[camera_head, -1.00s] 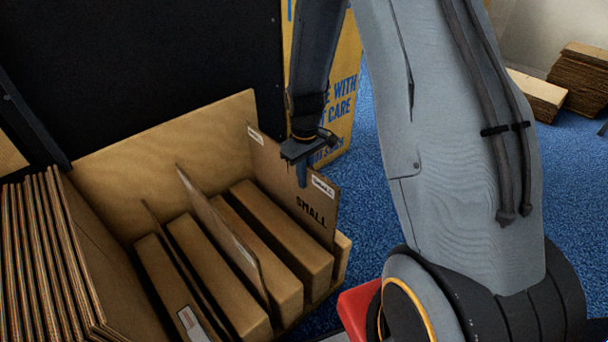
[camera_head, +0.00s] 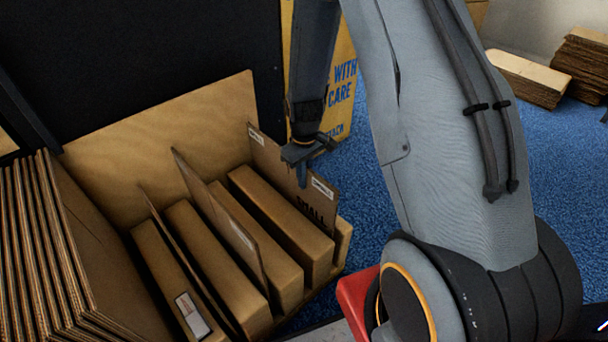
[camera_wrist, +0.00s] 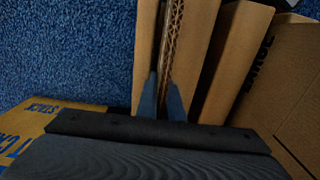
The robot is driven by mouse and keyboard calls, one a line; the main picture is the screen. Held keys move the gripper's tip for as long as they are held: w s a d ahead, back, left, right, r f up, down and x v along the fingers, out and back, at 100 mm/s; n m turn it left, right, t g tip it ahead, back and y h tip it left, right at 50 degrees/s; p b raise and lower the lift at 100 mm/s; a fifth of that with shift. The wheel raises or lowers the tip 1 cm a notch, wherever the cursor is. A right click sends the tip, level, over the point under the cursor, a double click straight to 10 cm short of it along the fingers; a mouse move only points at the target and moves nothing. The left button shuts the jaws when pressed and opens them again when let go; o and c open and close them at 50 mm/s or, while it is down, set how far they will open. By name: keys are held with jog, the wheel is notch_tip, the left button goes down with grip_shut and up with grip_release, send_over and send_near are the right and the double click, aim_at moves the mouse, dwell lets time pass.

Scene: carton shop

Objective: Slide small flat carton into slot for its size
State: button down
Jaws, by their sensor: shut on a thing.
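The small flat carton (camera_head: 283,168) stands upright at the right side of the slotted rack. It is brown, with white labels and the printed word SMALL, whose lower part is hidden. My gripper (camera_head: 303,178) is shut on the carton's top edge. In the wrist view, my gripper's fingers (camera_wrist: 165,98) pinch the carton's corrugated edge (camera_wrist: 172,45). How deep the held carton sits cannot be seen.
A row of brown flat cartons (camera_head: 75,240) leans at the left. A tan panel (camera_head: 170,125) backs the rack. A yellow printed carton (camera_head: 342,85) stands behind my gripper. Cardboard stacks (camera_head: 525,78) lie at the far right. Blue carpet (camera_head: 355,190) is open right of the rack.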

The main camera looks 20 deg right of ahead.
aim_at(304, 193)
jog(key=shift+f+b, duration=1.1)
jog(key=shift+f, duration=2.25)
jog(key=c, duration=1.8)
grip_release()
jog(key=shift+r, duration=0.1)
